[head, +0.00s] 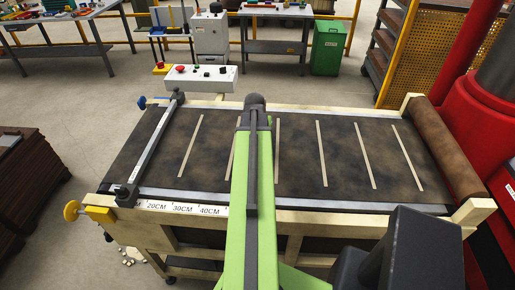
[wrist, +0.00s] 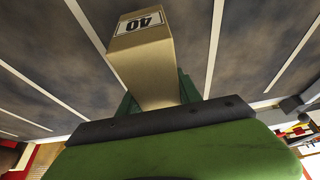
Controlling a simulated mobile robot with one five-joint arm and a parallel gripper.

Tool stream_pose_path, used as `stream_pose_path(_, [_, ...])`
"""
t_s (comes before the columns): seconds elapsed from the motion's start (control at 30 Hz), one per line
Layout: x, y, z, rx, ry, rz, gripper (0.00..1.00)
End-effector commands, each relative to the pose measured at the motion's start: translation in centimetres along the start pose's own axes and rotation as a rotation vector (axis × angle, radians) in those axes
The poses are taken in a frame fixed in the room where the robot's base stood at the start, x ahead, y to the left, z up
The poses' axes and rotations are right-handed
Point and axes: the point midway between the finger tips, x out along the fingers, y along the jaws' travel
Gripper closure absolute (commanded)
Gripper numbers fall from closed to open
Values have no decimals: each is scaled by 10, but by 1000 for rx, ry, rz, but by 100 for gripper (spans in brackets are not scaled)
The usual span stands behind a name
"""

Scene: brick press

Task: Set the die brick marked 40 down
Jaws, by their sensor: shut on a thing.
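The die brick marked 40 (wrist: 148,68) is a pale wooden block with a white label reading 40 on its end. In the wrist view my gripper (wrist: 157,96) is shut on it, with a dark green finger on each side. The dark mottled bed (head: 300,155) of the press, crossed by pale strips, shows behind the brick. I cannot tell whether the brick touches the bed. In the head view my green arm reaches over the middle of the bed and hides the gripper and the brick.
A scale (head: 183,209) marked 20CM, 30CM and 40CM runs along the bed's near edge. A grey crossbar (head: 152,145) spans the bed's left part. A brown roller (head: 447,150) lies at the right end. A control box (head: 200,77) stands behind. Bed between strips is bare.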

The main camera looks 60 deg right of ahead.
Motion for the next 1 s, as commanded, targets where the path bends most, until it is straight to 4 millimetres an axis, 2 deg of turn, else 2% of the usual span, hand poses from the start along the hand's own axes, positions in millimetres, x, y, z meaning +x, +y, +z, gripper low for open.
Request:
stream_pose_path(0.2, [5, -3, 1, 1, 1, 0, 95])
stream_pose_path(0.47, [42, -3, 16, 1, 1, 0, 95])
stream_pose_path(0.7, [38, -2, 15, 2, 1, 0, 95])
stream_pose_path(0.87, [43, -2, 16, 2, 1, 0, 95])
stream_pose_path(0.9, [42, -2, 16, 2, 0, 0, 55])
stream_pose_path(1.0, [41, -2, 16, 2, 0, 0, 42])
